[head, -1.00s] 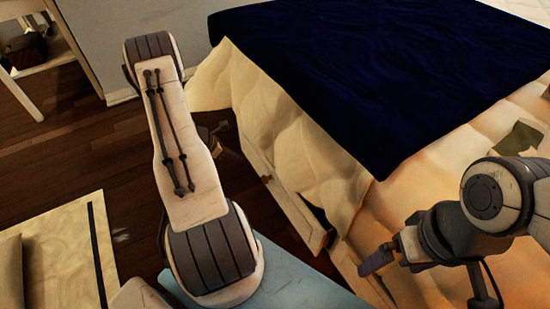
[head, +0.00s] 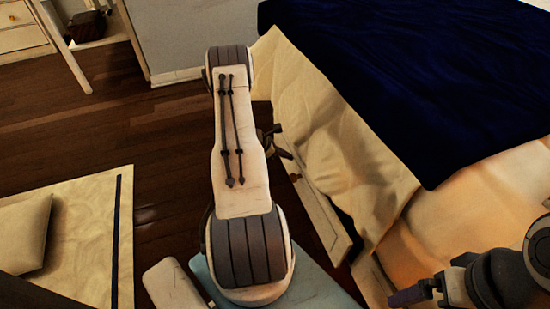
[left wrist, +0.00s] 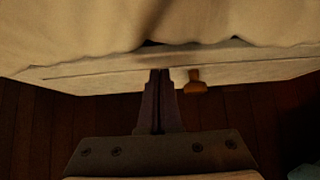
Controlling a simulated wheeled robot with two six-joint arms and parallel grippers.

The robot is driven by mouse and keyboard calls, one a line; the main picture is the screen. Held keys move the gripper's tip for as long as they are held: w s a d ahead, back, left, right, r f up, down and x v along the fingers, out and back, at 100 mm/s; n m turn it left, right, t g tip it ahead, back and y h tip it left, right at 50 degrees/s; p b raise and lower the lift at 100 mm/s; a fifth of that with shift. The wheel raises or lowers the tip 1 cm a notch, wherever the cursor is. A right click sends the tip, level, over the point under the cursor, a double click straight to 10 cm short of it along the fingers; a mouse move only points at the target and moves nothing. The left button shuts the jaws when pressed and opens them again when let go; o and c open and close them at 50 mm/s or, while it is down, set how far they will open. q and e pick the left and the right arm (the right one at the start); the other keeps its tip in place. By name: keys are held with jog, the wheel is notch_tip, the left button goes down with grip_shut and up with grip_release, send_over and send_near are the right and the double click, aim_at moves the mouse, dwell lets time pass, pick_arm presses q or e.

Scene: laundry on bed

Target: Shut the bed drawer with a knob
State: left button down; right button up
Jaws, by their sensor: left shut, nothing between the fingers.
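The bed drawer (head: 318,212) is a pale panel low on the bed's side, standing out a little with a dark gap behind its near end. Its small brown knob (head: 295,177) shows in the head view and, clearer, in the left wrist view (left wrist: 195,86). My left gripper (head: 285,145), partly hidden by my own arm, is shut and empty. In the left wrist view its fingertips (left wrist: 159,73) overlap the drawer front just left of the knob; whether they touch it I cannot tell. My right gripper (head: 405,297) is over the bed's near side, its jaws unclear.
A cream sheet (head: 330,130) hangs over the bed's side just above the drawer. A dark blue blanket (head: 420,80) covers the bed top. A rug with a cushion (head: 22,232) lies at left. Bare wooden floor (head: 150,150) is free beside the bed.

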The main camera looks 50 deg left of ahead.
pick_arm(q)
jog(key=shift+w+d, duration=0.3)
jog(key=shift+w, duration=0.4)
